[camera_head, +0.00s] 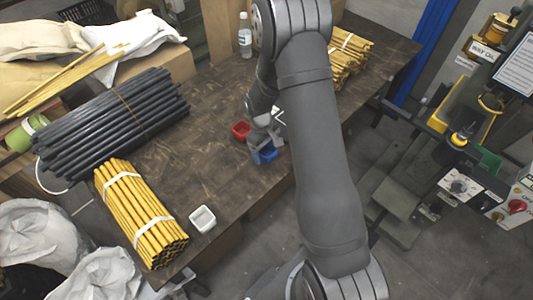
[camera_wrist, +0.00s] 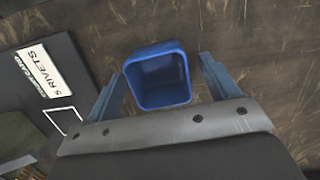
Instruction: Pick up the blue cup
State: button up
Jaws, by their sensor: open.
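The blue cup (camera_wrist: 160,78) is a square, open-topped cup standing on the dark brown table in the wrist view. It lies between the two spread fingers of my gripper (camera_wrist: 166,85), with a visible gap on each side. In the head view the blue cup (camera_head: 265,154) shows beside my gripper (camera_head: 262,142), near the table's front edge, partly covered by the arm. My gripper is open and empty. How high the fingertips are above the table is hard to tell.
A red cup (camera_head: 240,130) stands just left of the gripper, and a white cup (camera_head: 202,219) near the front edge. Yellow rods (camera_head: 140,212) and black rods (camera_head: 110,125) lie at left. A bottle (camera_head: 245,36) stands behind. The table (camera_head: 205,95) is clear between.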

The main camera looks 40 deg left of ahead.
jog(key=shift+f, duration=0.45)
jog(key=c, duration=1.1)
jog(key=shift+o, duration=0.2)
jog(key=shift+r, duration=0.15)
